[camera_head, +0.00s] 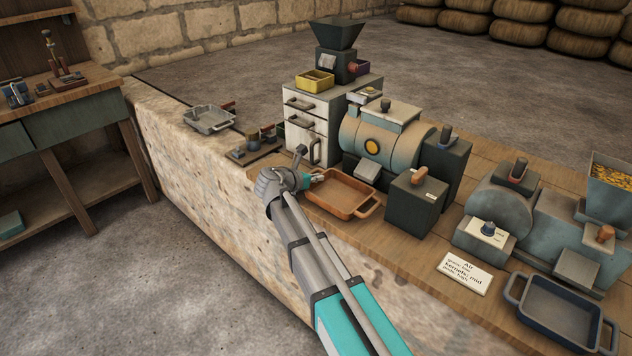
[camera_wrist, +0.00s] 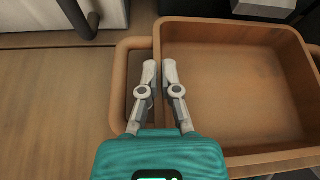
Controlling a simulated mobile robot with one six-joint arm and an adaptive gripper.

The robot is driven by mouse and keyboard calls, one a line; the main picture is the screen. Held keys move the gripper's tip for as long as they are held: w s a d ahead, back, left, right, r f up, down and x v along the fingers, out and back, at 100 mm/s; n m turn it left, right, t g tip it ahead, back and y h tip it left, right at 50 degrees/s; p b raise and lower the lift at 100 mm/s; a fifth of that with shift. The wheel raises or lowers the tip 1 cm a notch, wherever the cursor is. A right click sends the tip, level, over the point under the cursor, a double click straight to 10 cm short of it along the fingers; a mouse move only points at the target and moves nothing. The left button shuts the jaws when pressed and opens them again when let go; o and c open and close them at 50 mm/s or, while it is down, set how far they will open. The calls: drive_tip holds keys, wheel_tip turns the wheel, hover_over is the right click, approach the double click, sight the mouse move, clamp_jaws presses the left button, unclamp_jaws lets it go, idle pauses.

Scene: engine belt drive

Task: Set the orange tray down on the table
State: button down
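The orange tray (camera_head: 343,211) is a shallow rectangular tray with a loop handle at each end. It is level over the front part of the wooden table (camera_head: 384,240), below the drum machine. I cannot tell whether its base touches the table. My gripper (camera_head: 316,178) is at the tray's left end. In the wrist view, my gripper (camera_wrist: 159,73) straddles the left wall of the orange tray (camera_wrist: 235,92), one finger in the handle opening and one inside the tray. The fingers look closed on the wall. The tray is empty.
A dark block (camera_head: 416,202) stands close to the tray's right. A white drawer cabinet (camera_head: 306,128) and a drum machine (camera_head: 385,142) stand behind. A grey tray (camera_head: 209,119) is far left, a blue tray (camera_head: 561,312) at right. A label card (camera_head: 465,273) lies between.

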drive_tip(key=shift+f, duration=0.2)
drive_tip(key=c, duration=0.8)
unclamp_jaws()
drive_tip(key=shift+r, duration=0.1)
drive_tip(key=shift+r, duration=0.15)
drive_tip(key=p+v, duration=0.4)
drive_tip(key=v, duration=0.8)
drive_tip(key=shift+p, duration=0.3)
